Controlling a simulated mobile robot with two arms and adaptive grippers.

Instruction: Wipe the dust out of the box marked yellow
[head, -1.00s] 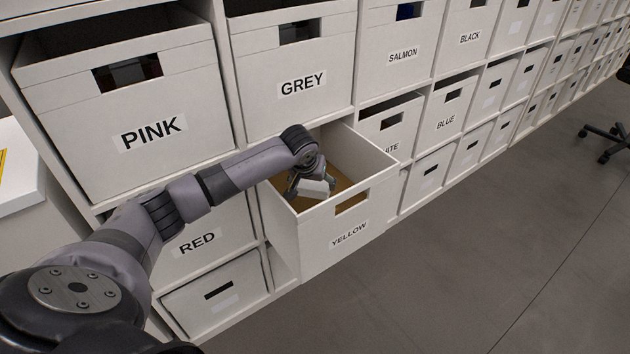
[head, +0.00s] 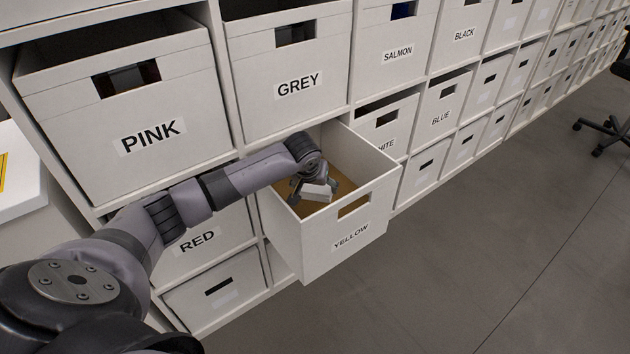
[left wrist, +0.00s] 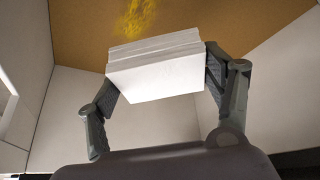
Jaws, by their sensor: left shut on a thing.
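The box marked YELLOW (head: 352,240) is pulled out of the shelf like a drawer, open at the top, with a brown floor. My left gripper (head: 316,190) reaches down inside it, shut on a white block-like wiper (left wrist: 155,72). In the left wrist view both fingers press on the ends of the wiper. A patch of yellow dust (left wrist: 135,16) lies on the brown floor (left wrist: 230,30) just beyond the wiper. I cannot tell whether the wiper touches the floor. My right gripper is not in view.
Boxes marked PINK (head: 150,135), GREY (head: 299,84), RED (head: 197,240) and BLUE (head: 440,117) surround it in the white shelf. A white surface (head: 18,180) stands at the far left. The grey floor (head: 470,250) to the right is clear up to a dark wheeled chair base (head: 600,130).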

